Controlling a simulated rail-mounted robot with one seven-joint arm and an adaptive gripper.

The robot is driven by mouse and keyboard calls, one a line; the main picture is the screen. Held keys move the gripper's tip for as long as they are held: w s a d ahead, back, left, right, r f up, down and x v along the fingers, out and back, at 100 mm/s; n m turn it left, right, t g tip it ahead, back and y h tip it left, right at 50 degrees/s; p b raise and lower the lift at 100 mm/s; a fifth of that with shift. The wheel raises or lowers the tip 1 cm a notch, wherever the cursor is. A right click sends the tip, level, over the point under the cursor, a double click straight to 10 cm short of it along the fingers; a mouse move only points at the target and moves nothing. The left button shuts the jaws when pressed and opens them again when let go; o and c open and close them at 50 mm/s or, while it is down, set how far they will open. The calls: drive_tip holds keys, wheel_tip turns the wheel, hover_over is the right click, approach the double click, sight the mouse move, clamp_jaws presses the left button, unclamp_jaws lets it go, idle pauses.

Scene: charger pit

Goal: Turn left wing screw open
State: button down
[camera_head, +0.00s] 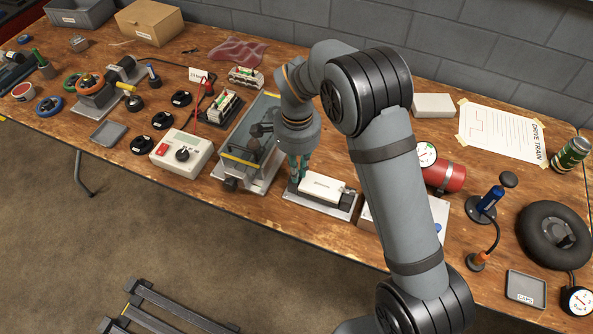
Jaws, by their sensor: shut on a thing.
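A white charger box (322,187) sits on a grey base plate (318,206) near the front edge of the bench. My gripper (294,180) points down at the box's left end, with its teal fingers close together. The fingers are shut at the place of the left wing screw, which they hide, so I cannot see its wings or how far it is turned. A small dark fitting (348,191) shows at the right end of the plate.
A grey metal fixture with a glassy top (251,145) stands close left of my gripper. A red cylinder (445,177) and gauge (426,154) stand to the right, beyond my arm.

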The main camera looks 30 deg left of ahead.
drive_tip(key=n, duration=0.5)
drive_tip(key=shift+w+d+n, duration=0.1)
drive_tip(key=shift+n, duration=0.2)
idle(0.4)
drive_tip(key=c, duration=1.8)
unclamp_jaws()
wheel_tip(320, 180, up, 12)
drive_tip(key=shift+r, duration=0.1)
